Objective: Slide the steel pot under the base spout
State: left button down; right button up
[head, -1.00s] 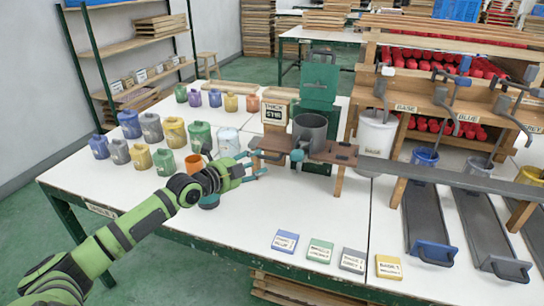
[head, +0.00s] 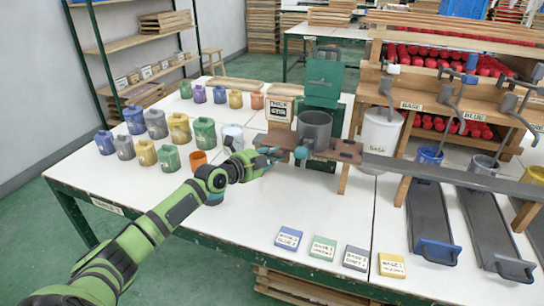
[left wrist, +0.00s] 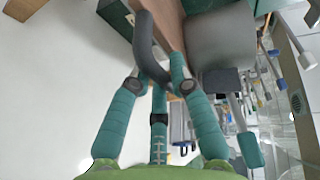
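The steel pot (head: 314,128) is a dark grey cylinder standing upright on a brown wooden ledge (head: 343,150). In the left wrist view the pot (left wrist: 222,40) is at the upper right, and its curved dark handle (left wrist: 147,45) reaches between my teal fingers. My left gripper (head: 276,157) is at the left end of the ledge, beside the pot. In the left wrist view its fingers (left wrist: 157,70) stand apart around the handle, with a visible gap. The base spout (head: 388,86) is right of the pot, above a white bucket (head: 381,135). My right gripper is not in view.
A "BASE" label (head: 411,106) is on the wooden rack. Several coloured jugs stand on the white table at left, with an orange cup (head: 198,160) near my arm. A green machine (head: 322,78) stands behind the pot. Labelled cards (head: 322,247) lie at the front; the table between is clear.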

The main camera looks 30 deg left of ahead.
pick_arm(q)
jog(key=shift+d+r, duration=0.1)
jog(key=shift+d, duration=0.1)
jog(key=w+d+p, duration=0.2)
jog(key=d+p, duration=0.2)
jog(key=d, duration=0.5)
jog(key=w+d+p, duration=0.2)
jog(key=d+p, duration=0.2)
jog(key=d, duration=0.6)
jog(key=shift+w, duration=0.35)
jog(key=c, duration=1.1)
grip_release()
